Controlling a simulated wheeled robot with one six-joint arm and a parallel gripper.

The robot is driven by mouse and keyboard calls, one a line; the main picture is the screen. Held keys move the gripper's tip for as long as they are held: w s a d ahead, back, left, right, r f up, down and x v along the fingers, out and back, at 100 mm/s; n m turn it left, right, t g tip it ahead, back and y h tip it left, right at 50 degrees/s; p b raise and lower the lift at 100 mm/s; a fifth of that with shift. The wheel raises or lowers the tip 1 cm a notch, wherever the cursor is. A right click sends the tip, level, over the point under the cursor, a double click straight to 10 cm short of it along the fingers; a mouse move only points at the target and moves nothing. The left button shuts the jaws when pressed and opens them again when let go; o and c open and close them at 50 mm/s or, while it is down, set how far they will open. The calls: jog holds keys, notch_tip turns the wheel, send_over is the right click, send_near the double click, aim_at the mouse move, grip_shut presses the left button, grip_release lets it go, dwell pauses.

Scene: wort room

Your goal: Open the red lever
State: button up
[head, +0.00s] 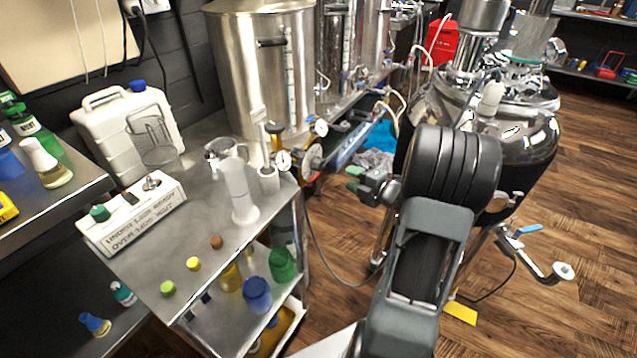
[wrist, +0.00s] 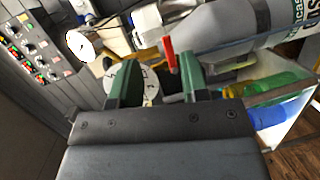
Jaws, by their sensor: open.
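The red lever (wrist: 169,52) shows in the wrist view as a narrow upright bar. It appears between the tips of my gripper (wrist: 153,72), closer to the right finger. The green fingers are spread apart and nothing is clamped between them. I cannot tell whether a finger touches the lever. A round pale dial (wrist: 133,84) shows behind and between the fingers. In the head view my gripper (head: 357,178) points left toward the gauges beside the steel cart; I cannot make out the red lever clearly there.
A white gauge (wrist: 80,45) is left of the fingers in the wrist view. The steel cart (head: 215,205) holds a white cylinder (head: 238,190) and a white jug (head: 130,130). A steel kettle (head: 262,70) stands behind. Wooden floor (head: 335,235) is open between cart and tank.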

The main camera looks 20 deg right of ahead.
aim_at(317, 176)
jog(key=s+f+n+y, duration=0.2)
jog(key=s+n+y, duration=0.1)
jog(key=s+y, duration=0.1)
jog(key=b+x, duration=0.2)
jog(key=x, duration=1.1)
jog(key=shift+w+a, duration=0.25)
jog(key=shift+w, duration=0.05)
grip_shut()
